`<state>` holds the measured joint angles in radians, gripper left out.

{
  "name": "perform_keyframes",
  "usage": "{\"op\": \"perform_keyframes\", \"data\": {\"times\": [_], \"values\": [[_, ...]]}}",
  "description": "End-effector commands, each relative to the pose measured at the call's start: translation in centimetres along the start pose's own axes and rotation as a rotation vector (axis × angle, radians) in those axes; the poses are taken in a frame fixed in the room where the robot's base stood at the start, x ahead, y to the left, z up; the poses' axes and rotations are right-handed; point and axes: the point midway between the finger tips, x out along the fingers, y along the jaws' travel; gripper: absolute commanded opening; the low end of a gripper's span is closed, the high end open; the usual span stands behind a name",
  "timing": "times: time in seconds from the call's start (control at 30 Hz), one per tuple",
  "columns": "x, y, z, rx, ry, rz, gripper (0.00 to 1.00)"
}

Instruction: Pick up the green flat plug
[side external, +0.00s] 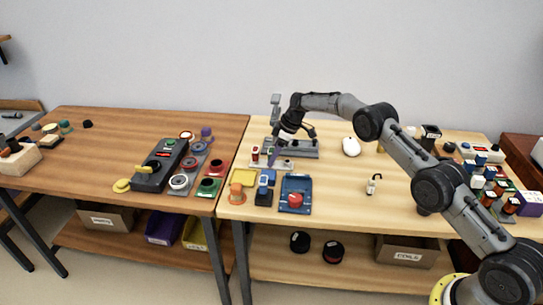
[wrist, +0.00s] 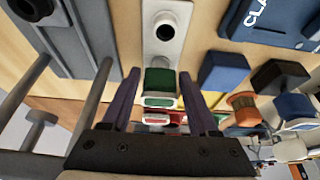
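The green flat plug (wrist: 159,84) shows in the wrist view, with a green upper part and a pale lower rim. It is at a white plate (wrist: 167,30) that has a round black socket. My gripper (wrist: 159,74) is open, with one dark purple finger on each side of the plug. Narrow gaps seem to separate the fingers from it; contact is hard to judge. In the side view my gripper (side external: 273,156) points down over the white plate (side external: 284,164) near the back of the right table. I cannot make out the green plug there.
A red flat plug (wrist: 166,118) is close to the green one. A blue block (wrist: 223,72), a black block (wrist: 280,76) and an orange spool (wrist: 244,106) stand to the right. In the side view, a blue tray (side external: 296,181) lies in front, and a grey fixture (side external: 304,149) stands behind.

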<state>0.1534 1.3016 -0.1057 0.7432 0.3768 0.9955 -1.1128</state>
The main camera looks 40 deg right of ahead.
Motion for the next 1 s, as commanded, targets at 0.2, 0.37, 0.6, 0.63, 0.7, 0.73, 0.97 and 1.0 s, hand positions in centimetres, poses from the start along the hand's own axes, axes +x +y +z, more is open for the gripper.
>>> {"op": "perform_keyframes", "data": {"times": [0.2, 0.37, 0.6, 0.63, 0.7, 0.73, 0.97, 1.0], "values": [[0.0, 0.0, 0.0, 0.0, 0.0, 0.0, 0.2], [0.0, 0.0, 0.0, 0.0, 0.0, 0.0, 0.0], [-0.1, 0.0, 0.0, 0.0, 0.0, 0.0, 0.0], [-0.2, 0.0, -0.1, 0.0, 0.0, 0.0, 0.0], [-0.4, 0.0, -0.2, 0.0, 0.001, 0.001, 0.0], [-0.6, 0.0, -0.2, 0.0, 0.001, 0.001, 0.0], [-3.2, 0.1, -1.4, 0.0, 0.002, 0.002, 0.0], [-3.5, -0.3, -1.2, 0.001, 0.0, 0.0, 0.0]]}}
